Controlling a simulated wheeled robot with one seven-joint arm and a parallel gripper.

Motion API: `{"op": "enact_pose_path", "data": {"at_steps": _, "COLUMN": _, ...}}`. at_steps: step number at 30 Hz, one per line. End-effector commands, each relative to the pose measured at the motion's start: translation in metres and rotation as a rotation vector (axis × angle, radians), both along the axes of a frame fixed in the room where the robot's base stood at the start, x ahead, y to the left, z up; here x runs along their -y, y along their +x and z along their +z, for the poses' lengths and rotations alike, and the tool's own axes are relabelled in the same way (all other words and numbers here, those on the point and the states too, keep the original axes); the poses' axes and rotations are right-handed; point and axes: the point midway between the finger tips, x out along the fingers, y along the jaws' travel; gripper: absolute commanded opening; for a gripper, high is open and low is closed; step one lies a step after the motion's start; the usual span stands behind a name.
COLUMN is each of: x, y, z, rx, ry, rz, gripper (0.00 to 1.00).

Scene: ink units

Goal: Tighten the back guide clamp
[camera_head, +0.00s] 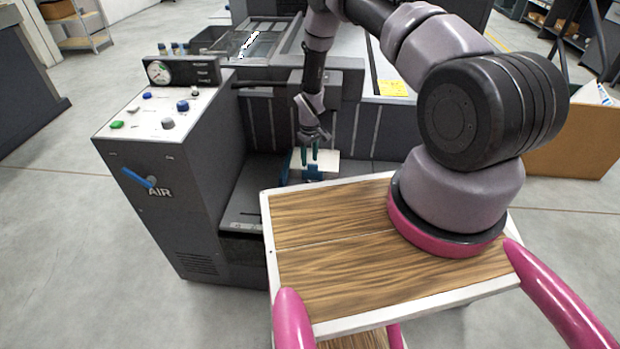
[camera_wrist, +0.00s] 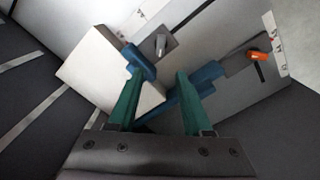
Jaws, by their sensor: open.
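My gripper (camera_head: 309,153) points down at the low front of the dark machine, its green fingers apart with a gap between them. In the wrist view the fingers (camera_wrist: 158,88) reach toward blue guide parts (camera_wrist: 182,102) and a cream block (camera_wrist: 103,68). A small grey knob (camera_wrist: 160,45) stands on a grey plate beyond the fingers. An orange knob (camera_wrist: 258,55) sits on a dark bracket at the right. I cannot tell which knob belongs to the back guide clamp, or whether the fingertips touch the blue parts. The blue parts (camera_head: 313,173) also show small in the head view.
My wood-topped base fills the front right. A brown box (camera_head: 575,140) stands at the right. Floor at left is clear.

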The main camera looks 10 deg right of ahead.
Motion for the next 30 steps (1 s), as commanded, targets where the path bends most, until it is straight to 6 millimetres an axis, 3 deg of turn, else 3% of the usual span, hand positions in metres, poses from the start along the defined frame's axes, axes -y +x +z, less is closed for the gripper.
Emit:
{"op": "enact_pose_path", "data": {"at_steps": 5, "x": 0.0, "y": -0.002, "z": -0.019, "rx": -0.003, "ry": 0.0, "rz": 0.005, "gripper": 0.5}}
{"op": "enact_pose_path", "data": {"at_steps": 18, "x": 0.0, "y": -0.002, "z": -0.096, "rx": -0.004, "ry": -0.001, "rz": 0.003, "gripper": 0.5}}
{"op": "enact_pose_path", "data": {"at_steps": 23, "x": 0.0, "y": -0.002, "z": -0.109, "rx": -0.003, "ry": -0.001, "rz": 0.002, "gripper": 0.5}}
{"op": "enact_pose_path", "data": {"at_steps": 30, "x": 0.0, "y": -0.001, "z": -0.112, "rx": -0.002, "ry": -0.001, "rz": 0.002, "gripper": 0.5}}
